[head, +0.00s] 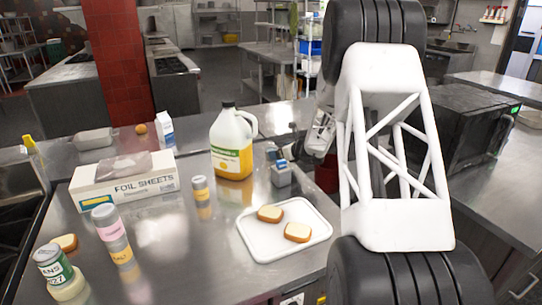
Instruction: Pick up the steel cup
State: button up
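My gripper (275,158) is at the end of my white arm, low over the steel counter, right of the big yellow-and-white jug. A small grey metallic object (281,175) is directly below the fingers. It may be the steel cup, but it is too small to tell for sure. The fingers are small and partly merge with this object, so I cannot tell whether they are open or shut, or whether they touch it. No other steel cup stands out on the counter.
A white tray (262,252) with two bread slices lies in front of the gripper. The jug (232,150) stands close on the left. A small yellow-labelled jar (200,186), a foil sheets box (125,190) and several cans stand further left. A dark oven (470,120) is at right.

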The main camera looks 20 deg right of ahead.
aim_at(271, 149)
jog(key=shift+w+a+f, duration=0.2)
jog(key=shift+w+f, duration=0.05)
jog(key=shift+w, duration=0.2)
jog(key=shift+w, duration=0.1)
jog(key=shift+x, duration=2.5)
jog(key=shift+f, duration=0.1)
jog(key=c, duration=1.1)
jog(key=shift+o, duration=0.2)
jog(key=shift+r, duration=5)
